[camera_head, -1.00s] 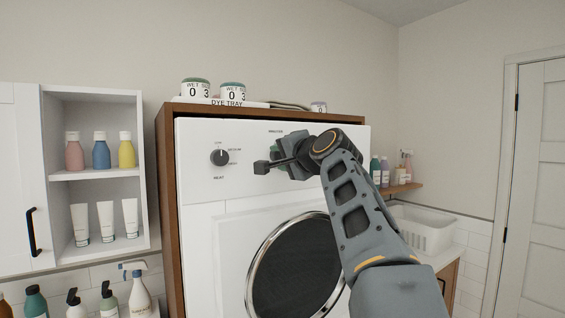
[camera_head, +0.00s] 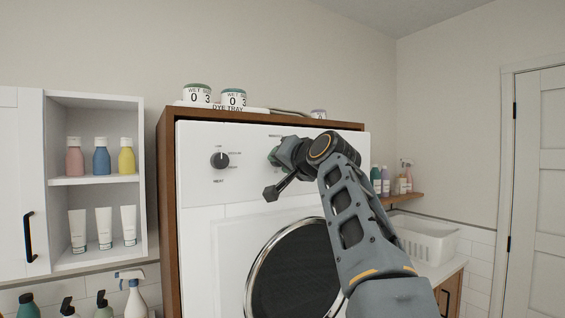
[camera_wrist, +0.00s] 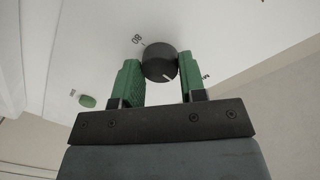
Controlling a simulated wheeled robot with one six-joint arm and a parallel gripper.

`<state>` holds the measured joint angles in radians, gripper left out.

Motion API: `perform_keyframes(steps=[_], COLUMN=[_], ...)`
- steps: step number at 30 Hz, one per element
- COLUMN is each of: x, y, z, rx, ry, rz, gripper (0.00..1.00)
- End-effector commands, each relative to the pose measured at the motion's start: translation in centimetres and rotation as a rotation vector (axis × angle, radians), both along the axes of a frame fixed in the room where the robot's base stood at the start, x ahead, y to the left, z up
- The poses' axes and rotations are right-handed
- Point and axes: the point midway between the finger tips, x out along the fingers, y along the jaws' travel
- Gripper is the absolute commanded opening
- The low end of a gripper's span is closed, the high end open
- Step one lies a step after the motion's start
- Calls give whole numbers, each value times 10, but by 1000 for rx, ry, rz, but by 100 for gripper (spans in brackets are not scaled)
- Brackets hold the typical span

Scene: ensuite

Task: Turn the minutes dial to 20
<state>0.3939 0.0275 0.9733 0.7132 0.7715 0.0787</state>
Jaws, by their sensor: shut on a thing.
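The minutes dial (camera_wrist: 160,62) is a dark round knob with a pale pointer line, on the white front panel (camera_head: 245,185) of the machine. In the wrist view my gripper (camera_wrist: 160,84) has its two green fingers on either side of the dial, shut on it. The pointer line lies at the dial's lower right in that view. One printed mark, seemingly 80, shows at the upper left, and a partly hidden mark is at the right. In the head view my gripper (camera_head: 273,157) is at the panel's upper part and my wrist hides the dial.
A second dial marked heat (camera_head: 220,160) is on the panel to the left. The round door (camera_head: 262,268) is below. A dye tray (camera_head: 228,108) with jars stands on top. A shelf (camera_head: 95,181) of bottles is at left, a white basket (camera_head: 425,238) at right.

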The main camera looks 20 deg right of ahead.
Motion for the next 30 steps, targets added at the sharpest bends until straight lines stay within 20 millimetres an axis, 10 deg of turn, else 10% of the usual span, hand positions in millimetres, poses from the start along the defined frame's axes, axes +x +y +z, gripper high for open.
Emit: perform_keyframes(steps=[11,12,20,30], x=[0,0,0,-7], y=[0,0,0,-1], z=[-1,-1,0,0], rx=[-7,-7,-6,-6], ry=[2,2,1,-2], rz=[0,0,-1,-2], gripper=[14,39,64,64])
